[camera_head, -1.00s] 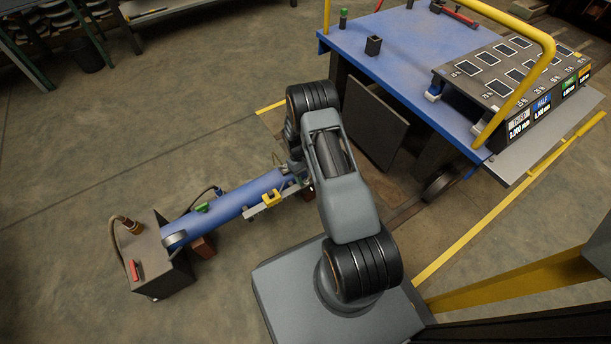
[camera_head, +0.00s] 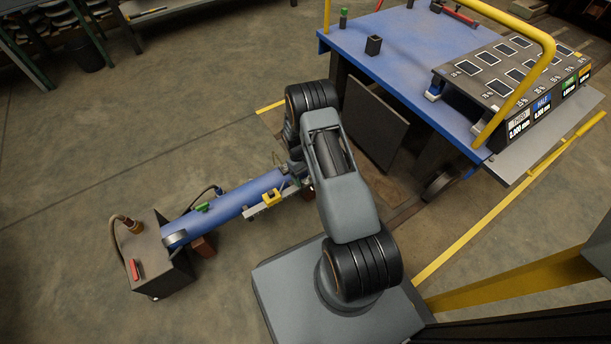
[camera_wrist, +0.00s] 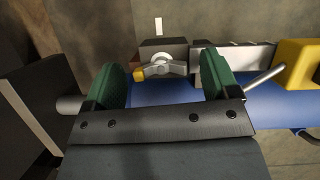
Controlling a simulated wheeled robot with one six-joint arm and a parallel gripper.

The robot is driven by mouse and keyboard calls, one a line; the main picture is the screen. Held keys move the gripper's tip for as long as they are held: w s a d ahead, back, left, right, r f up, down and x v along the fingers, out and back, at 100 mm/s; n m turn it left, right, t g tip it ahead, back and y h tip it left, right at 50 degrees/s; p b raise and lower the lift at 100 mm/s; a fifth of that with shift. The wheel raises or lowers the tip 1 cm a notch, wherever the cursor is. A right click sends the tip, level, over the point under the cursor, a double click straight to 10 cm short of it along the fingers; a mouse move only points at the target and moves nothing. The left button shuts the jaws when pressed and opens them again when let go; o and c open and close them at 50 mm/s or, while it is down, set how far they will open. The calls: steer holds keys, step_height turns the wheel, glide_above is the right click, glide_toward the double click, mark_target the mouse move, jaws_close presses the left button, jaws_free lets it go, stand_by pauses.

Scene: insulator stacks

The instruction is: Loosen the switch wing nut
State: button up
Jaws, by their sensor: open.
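The wing nut (camera_wrist: 165,69) is a grey metal piece with one yellow-tipped wing, on a dark block (camera_wrist: 163,47) beside the blue cylinder (camera_wrist: 160,120) in the wrist view. My gripper (camera_wrist: 164,75) is open, with one green-padded finger on each side of the wing nut. Gaps show between the nut and both pads, and nothing is held. In the head view the blue cylinder (camera_head: 235,203) lies low near the floor, and my arm covers much of its right end. The nut is too small to make out there.
A yellow clamp (camera_wrist: 298,64) and a thin metal rod (camera_wrist: 265,79) lie right of my gripper. A dark box (camera_head: 160,256) with a hose stands at the cylinder's left end. A blue-topped cart (camera_head: 400,50) with a display unit stands behind right. Floor to the left is open.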

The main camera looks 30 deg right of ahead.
steer(key=p+v, duration=0.4)
steer(key=v, duration=1)
stand_by(0.4)
